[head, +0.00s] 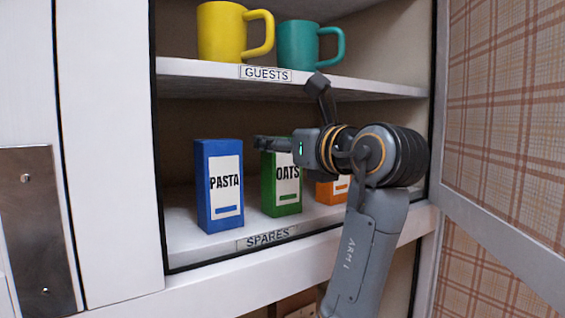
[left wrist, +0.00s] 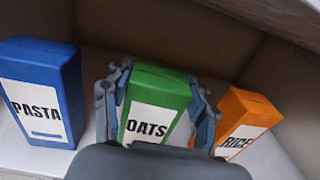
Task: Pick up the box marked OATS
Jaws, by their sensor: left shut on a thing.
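The green box marked OATS (head: 281,190) stands upright on the lower shelf, between the two other boxes. My left gripper (head: 268,144) reaches in from the right at the height of the box's top. In the left wrist view its fingers are shut on the OATS box (left wrist: 158,98), one on each side. The lower front of the box is hidden by the gripper body there. The box's base appears to rest on the shelf. My right gripper is not in view.
A blue PASTA box (head: 220,188) stands left of the OATS box, and an orange RICE box (left wrist: 243,122) close on its right. The upper shelf (head: 200,69) above holds a yellow mug (head: 221,33) and a teal mug (head: 297,45). An open door (head: 505,130) stands at right.

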